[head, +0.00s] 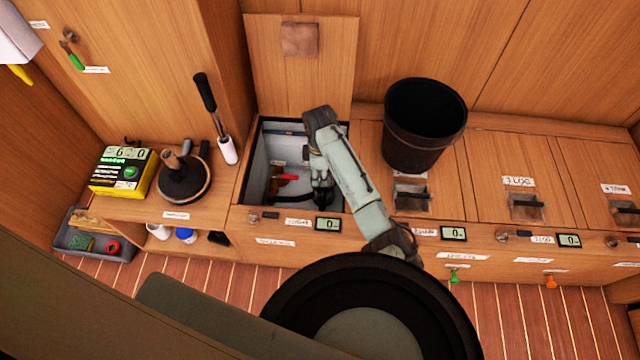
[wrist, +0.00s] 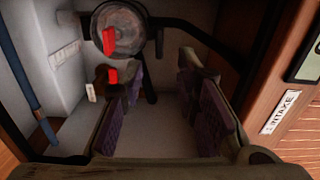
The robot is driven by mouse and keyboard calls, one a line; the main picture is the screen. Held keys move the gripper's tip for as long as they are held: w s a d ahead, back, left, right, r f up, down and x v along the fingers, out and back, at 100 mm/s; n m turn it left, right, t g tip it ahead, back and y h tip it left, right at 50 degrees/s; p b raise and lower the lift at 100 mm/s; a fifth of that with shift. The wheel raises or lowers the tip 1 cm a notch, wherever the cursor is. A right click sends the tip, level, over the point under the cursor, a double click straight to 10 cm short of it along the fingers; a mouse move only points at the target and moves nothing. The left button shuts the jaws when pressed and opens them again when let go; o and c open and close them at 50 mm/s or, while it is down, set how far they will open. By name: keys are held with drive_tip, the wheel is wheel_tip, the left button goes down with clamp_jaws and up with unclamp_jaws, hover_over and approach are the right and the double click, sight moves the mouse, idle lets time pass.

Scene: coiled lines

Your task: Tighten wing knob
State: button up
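My gripper (head: 322,192) reaches down into an open locker in the head view. In the wrist view its two purple-padded fingers (wrist: 163,78) stand apart with nothing between them. A round, clear-topped fitting (wrist: 127,36) is ahead of the fingers, towards the upper left. A red wing-like piece (wrist: 109,40) stands on its face and may be the wing knob. A second red piece (wrist: 112,76) on a dark body is close beside the left finger; I cannot tell whether they touch. In the head view a red part (head: 287,177) shows left of my gripper.
The locker's white inner wall (head: 257,165) and wooden rim are close around my arm. A raised lid (head: 300,80) stands behind. A black hose (wrist: 195,32) runs across the locker. A black bucket (head: 424,125) stands on the counter to the right.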

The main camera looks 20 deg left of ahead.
sight(319, 187)
wheel_tip(319, 187, down, 7)
drive_tip(key=shift+r, duration=0.15)
drive_tip(key=shift+c, duration=0.5)
clamp_jaws()
